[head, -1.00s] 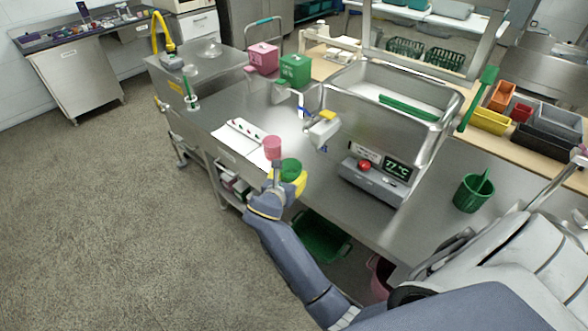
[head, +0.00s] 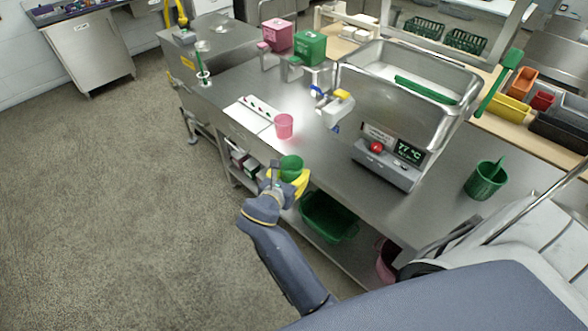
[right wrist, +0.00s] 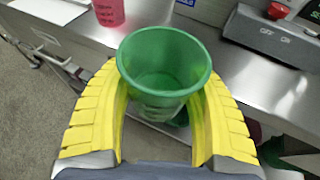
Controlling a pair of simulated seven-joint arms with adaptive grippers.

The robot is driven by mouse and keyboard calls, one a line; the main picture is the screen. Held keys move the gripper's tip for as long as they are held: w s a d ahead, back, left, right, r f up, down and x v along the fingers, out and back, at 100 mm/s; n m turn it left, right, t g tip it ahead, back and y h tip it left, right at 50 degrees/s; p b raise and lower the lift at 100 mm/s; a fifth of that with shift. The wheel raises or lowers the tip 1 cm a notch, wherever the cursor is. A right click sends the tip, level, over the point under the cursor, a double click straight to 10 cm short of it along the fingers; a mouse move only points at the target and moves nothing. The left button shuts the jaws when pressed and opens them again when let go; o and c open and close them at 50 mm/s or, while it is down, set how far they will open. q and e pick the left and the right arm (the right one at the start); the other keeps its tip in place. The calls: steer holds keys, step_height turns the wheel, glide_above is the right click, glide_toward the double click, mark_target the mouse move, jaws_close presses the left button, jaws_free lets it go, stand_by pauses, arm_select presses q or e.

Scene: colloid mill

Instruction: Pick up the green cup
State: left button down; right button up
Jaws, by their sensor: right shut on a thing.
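The green cup (head: 291,166) is held upright between the yellow fingers of my right gripper (head: 288,180), at the front edge of the steel table. In the right wrist view the green cup (right wrist: 163,65) has its open rim facing the camera and looks empty. The yellow fingers of my right gripper (right wrist: 160,110) curve around both its sides. My left gripper is not in view.
A pink cup (head: 284,126) stands on the steel table (head: 330,165) by a white sheet (head: 249,114). The control box (head: 388,163) and steel hopper (head: 400,95) are to the right. A green bucket (head: 486,180) stands farther right. A green bin (head: 328,216) is below the table.

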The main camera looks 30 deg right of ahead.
steer(key=shift+s+a, duration=0.25)
steer(key=shift+a, duration=0.05)
steer(key=shift+s+a, duration=0.15)
stand_by(0.3)
stand_by(2.2)
